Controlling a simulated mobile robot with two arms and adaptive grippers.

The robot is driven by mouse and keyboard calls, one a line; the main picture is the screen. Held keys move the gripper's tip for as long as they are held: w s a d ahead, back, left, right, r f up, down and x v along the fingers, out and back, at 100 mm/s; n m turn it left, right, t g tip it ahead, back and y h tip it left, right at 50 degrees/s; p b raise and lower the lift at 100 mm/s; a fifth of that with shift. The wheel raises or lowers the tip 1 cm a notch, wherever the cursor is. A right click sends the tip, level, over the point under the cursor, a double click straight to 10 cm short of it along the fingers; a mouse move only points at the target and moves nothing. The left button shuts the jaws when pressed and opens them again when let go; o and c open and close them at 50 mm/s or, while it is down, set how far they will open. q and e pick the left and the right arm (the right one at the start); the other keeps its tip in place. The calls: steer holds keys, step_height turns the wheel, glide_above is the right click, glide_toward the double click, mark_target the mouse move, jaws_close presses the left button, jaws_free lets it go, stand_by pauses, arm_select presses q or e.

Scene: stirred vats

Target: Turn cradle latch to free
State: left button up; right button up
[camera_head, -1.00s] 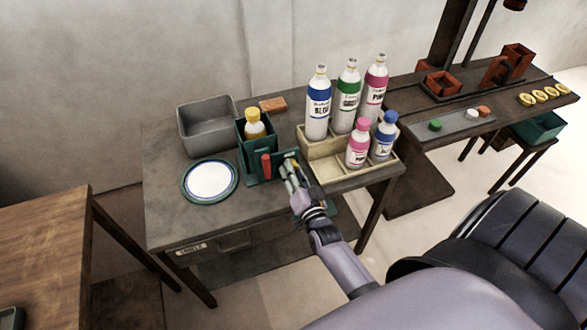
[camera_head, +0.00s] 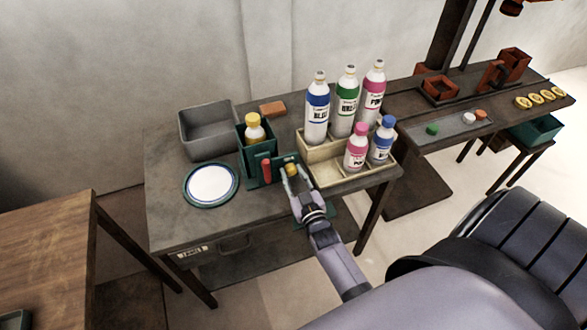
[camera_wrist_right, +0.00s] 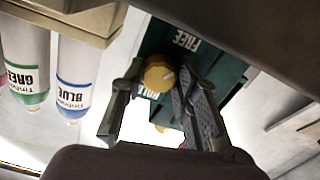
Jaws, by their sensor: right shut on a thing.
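The green cradle (camera_head: 248,158) stands on the grey table and holds a bottle with a yellow cap (camera_head: 254,127). Its latch is a round yellow knob (camera_head: 292,169) on a green plate at the cradle's right; it also shows in the wrist view (camera_wrist_right: 158,76), with a pale mark on its face. The plate carries the words FREE (camera_wrist_right: 187,40) and HOLD (camera_wrist_right: 147,93), upside down there. Where exactly the mark points is hard to tell. My right gripper (camera_head: 294,177) is shut on the knob, one finger on each side. My left gripper is not in view.
A red handle (camera_head: 266,171) stands close to the left of the knob. A beige rack (camera_head: 325,177) with several bottles is close on the right. A grey bin (camera_head: 208,142) and a white-and-teal plate (camera_head: 210,183) lie to the left. The table's front edge is below my gripper.

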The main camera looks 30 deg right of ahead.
steer(key=shift+n, duration=0.6)
steer(key=o, duration=1.2)
steer(key=shift+c, duration=0.2)
steer(key=v, duration=1.2)
steer(key=shift+a, duration=0.1)
